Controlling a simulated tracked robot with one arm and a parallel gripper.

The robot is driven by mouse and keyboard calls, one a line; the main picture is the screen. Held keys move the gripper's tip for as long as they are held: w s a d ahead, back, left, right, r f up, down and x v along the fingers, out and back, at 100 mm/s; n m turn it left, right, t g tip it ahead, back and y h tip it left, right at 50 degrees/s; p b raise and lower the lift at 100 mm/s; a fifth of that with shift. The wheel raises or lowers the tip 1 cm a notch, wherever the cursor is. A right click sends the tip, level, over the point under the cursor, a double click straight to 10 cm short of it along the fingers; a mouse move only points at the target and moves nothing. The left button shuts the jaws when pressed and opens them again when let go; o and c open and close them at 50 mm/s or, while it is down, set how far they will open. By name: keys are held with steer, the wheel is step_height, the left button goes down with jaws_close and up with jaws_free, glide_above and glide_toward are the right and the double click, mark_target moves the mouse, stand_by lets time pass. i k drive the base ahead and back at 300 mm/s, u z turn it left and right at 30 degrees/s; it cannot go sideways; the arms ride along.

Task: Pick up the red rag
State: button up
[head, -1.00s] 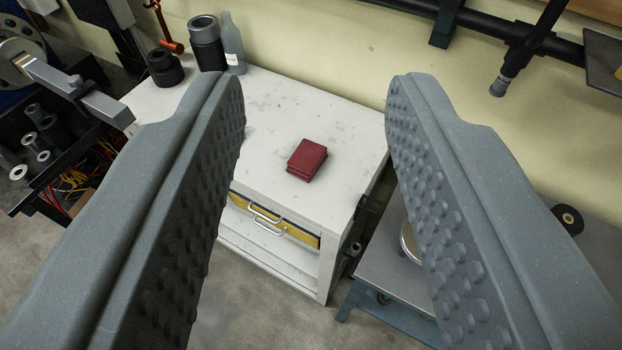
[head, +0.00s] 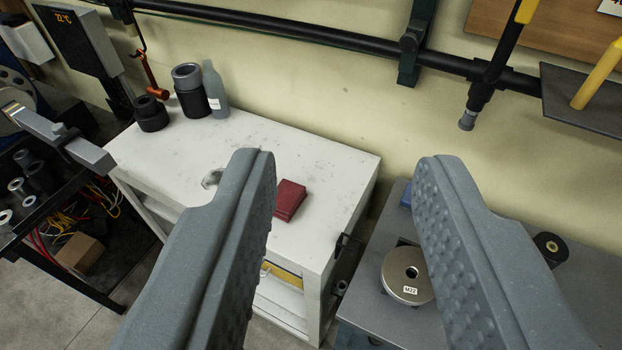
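The red rag (head: 290,199) is a small folded dark-red stack on the white cabinet top (head: 255,142), near its front right edge. My gripper (head: 345,165) is open and empty, with its two grey studded fingers wide apart. The rag shows just beside the inner face of the left finger, which hides part of its left side. The gripper is nearer the camera than the rag, and no contact with it shows.
Dark sockets (head: 190,91) and a grey bottle (head: 215,89) stand at the cabinet's back left. A metal nut (head: 212,178) lies behind the left finger. A grey bench with a round M22 disc (head: 408,275) is at right. A black pipe (head: 300,42) runs along the wall.

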mark_target(292, 196)
steer(key=i, duration=1.05)
steer(key=u, duration=0.3)
